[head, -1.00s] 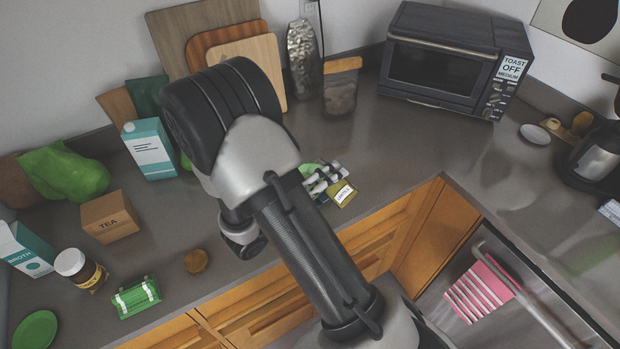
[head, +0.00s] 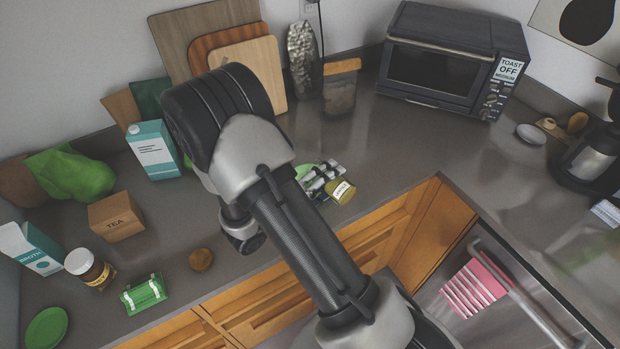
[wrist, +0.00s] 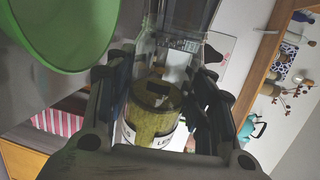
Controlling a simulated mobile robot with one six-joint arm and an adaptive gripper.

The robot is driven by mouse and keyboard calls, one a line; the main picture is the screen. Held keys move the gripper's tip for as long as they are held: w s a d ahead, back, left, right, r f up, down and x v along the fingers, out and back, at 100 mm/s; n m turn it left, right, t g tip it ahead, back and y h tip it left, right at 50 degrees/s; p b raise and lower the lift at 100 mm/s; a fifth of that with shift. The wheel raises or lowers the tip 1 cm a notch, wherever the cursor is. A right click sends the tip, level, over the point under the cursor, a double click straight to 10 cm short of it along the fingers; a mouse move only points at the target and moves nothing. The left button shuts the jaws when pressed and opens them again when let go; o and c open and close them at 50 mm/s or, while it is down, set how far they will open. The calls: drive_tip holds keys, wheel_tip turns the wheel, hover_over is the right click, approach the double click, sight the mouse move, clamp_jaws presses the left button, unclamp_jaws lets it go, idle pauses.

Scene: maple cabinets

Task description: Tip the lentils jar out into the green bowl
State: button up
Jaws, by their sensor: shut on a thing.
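The lentils jar (head: 342,191) has a white label and yellow-green contents and sits at my gripper (head: 320,178) in the head view. In the wrist view, my gripper (wrist: 160,95) is shut on the jar (wrist: 152,125), with a dark finger on each side. Lentils show inside the jar; whether any are leaving it, I cannot tell. The green bowl (wrist: 70,30) fills the upper left of the wrist view, close beside the jar. In the head view, only a bit of the bowl (head: 304,170) shows behind my gripper; its inside is hidden.
A toaster oven (head: 450,65) stands at the back right. Cutting boards and a dark jar (head: 340,88) stand by the wall. The counter before the oven is clear.

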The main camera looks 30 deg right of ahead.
drive_tip(key=shift+w+f+n+p, duration=0.25)
drive_tip(key=shift+n+p, duration=0.55)
drive_tip(key=shift+p, duration=0.35)
idle(0.6)
drive_tip(key=shift+w+a+r+n+g+p, duration=0.1)
drive_tip(key=shift+w+r+n+g+p, duration=0.25)
drive_tip(key=shift+n+p, duration=0.6)
drive_tip(key=shift+w+a+r+n+g+p, duration=0.1)
drive_tip(key=shift+w+r+n+g+p, duration=0.35)
drive_tip(key=shift+p, duration=0.8)
idle(0.6)
